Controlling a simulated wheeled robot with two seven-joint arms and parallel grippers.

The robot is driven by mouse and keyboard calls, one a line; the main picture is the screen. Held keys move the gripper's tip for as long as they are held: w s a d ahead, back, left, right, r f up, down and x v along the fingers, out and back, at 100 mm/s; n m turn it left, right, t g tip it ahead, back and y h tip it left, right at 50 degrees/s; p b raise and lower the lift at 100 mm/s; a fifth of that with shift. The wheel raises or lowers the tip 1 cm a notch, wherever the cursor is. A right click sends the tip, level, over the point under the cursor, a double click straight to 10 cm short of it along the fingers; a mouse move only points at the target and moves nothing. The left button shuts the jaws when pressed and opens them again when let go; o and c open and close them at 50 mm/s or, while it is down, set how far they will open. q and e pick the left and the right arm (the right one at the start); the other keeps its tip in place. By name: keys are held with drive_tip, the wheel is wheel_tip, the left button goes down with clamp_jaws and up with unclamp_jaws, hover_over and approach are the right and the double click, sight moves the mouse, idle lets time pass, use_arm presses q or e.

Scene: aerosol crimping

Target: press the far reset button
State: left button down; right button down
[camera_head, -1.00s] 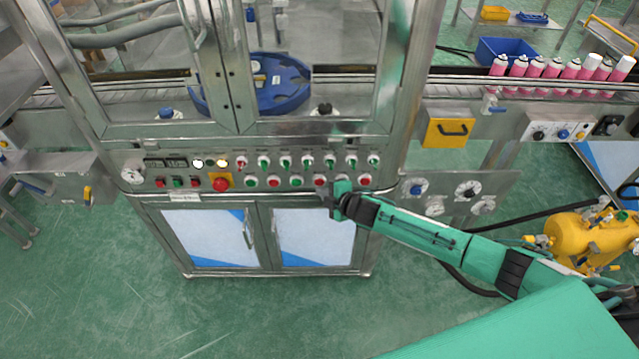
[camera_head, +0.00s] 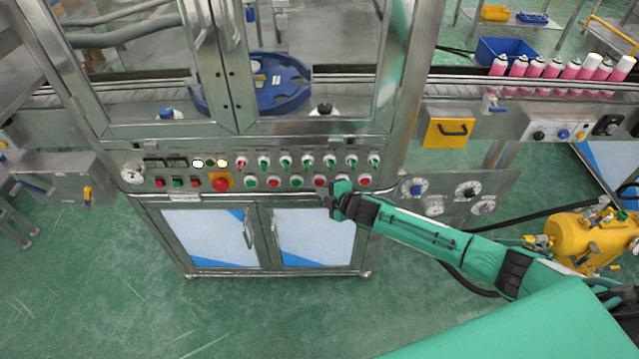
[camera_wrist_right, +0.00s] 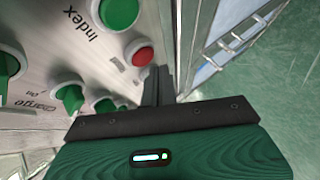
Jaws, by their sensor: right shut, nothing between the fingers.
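The machine's control panel (camera_head: 215,195) has a lower row of round green and red buttons. These include a red button (camera_head: 320,182) just left of my right gripper and a red button (camera_head: 364,180) at the row's right end. My right gripper (camera_head: 334,199) is shut and empty, close in front of the panel's lower edge. In the right wrist view its shut fingers (camera_wrist_right: 157,84) are beside a red button (camera_wrist_right: 143,56); I cannot tell whether they touch. A green button (camera_wrist_right: 118,12) labelled "Index" shows there too. No reset label is readable. My left gripper is not in view.
A red emergency stop (camera_head: 221,184) sits left on the panel. Cabinet doors (camera_head: 315,236) are below. Pink cans (camera_head: 545,72) stand on the conveyor at right. A yellow tank (camera_head: 585,238) stands right.

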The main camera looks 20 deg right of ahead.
drive_tip(key=shift+w, duration=0.1)
drive_tip(key=shift+w+d, duration=0.1)
drive_tip(key=shift+w, duration=0.2)
drive_tip(key=shift+w+d, duration=0.15)
drive_tip(key=shift+w, duration=0.25)
idle(0.5)
idle(0.4)
drive_tip(key=shift+s+a+p, duration=0.25)
drive_tip(key=shift+s+p, duration=0.15)
drive_tip(key=shift+s, duration=0.4)
drive_tip(key=s+p, duration=0.1)
drive_tip(key=s, duration=0.1)
drive_tip(key=s+a, duration=0.1)
drive_tip(key=s, duration=0.1)
drive_tip(key=shift+s+a+p, duration=0.15)
drive_tip(key=shift+s+p, duration=0.2)
drive_tip(key=shift+s, duration=0.05)
